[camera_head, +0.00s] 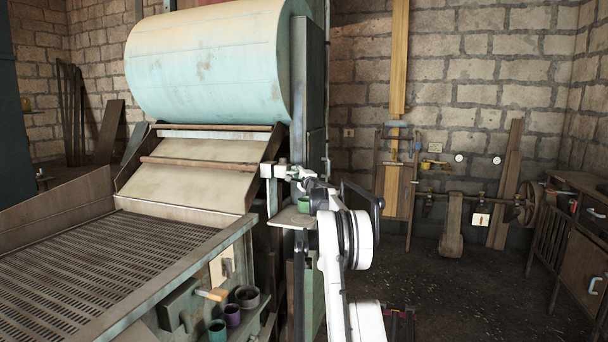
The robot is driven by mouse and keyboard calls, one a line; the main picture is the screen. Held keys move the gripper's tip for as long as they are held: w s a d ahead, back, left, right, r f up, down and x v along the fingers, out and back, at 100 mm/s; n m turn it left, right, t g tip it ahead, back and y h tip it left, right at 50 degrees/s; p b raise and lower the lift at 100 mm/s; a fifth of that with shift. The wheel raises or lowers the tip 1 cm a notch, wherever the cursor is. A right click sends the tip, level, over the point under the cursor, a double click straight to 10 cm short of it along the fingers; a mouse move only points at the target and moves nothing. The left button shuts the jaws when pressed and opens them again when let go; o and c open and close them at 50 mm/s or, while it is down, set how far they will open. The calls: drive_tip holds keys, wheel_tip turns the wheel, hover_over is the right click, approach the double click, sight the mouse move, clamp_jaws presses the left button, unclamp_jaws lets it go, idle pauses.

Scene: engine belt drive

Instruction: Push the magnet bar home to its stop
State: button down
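My gripper (297,174) is at the right edge of the sloping chute (190,185), at the end of my white arm. It is small and dark here, and I cannot tell whether its fingers are open or shut. A pale block-like piece (267,171) sits just left of it, at the chute's side. I cannot tell if this is the end of the magnet bar or whether my gripper touches it. Two brown bars cross the chute, an upper one (213,127) and a lower one (200,163). I cannot tell for sure which part is the magnet bar, nor see its stop.
A small shelf (291,218) with a green cup (304,204) is just below my gripper. A large pale drum (208,62) stands above the chute. A slotted screen bed (90,270) fills the lower left. Several cups and a wooden handle (212,294) are at its front corner.

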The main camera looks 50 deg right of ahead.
drive_tip(key=shift+w+a+f, duration=0.15)
drive_tip(key=shift+w+f, duration=0.05)
drive_tip(key=c, duration=1.7)
unclamp_jaws()
drive_tip(key=shift+w+a, duration=0.1)
drive_tip(key=shift+c, duration=0.2)
drive_tip(key=shift+r, duration=0.1)
drive_tip(key=shift+s+a, duration=0.1)
drive_tip(key=shift+s, duration=0.5)
drive_tip(key=v, duration=1.1)
drive_tip(key=shift+a, duration=0.1)
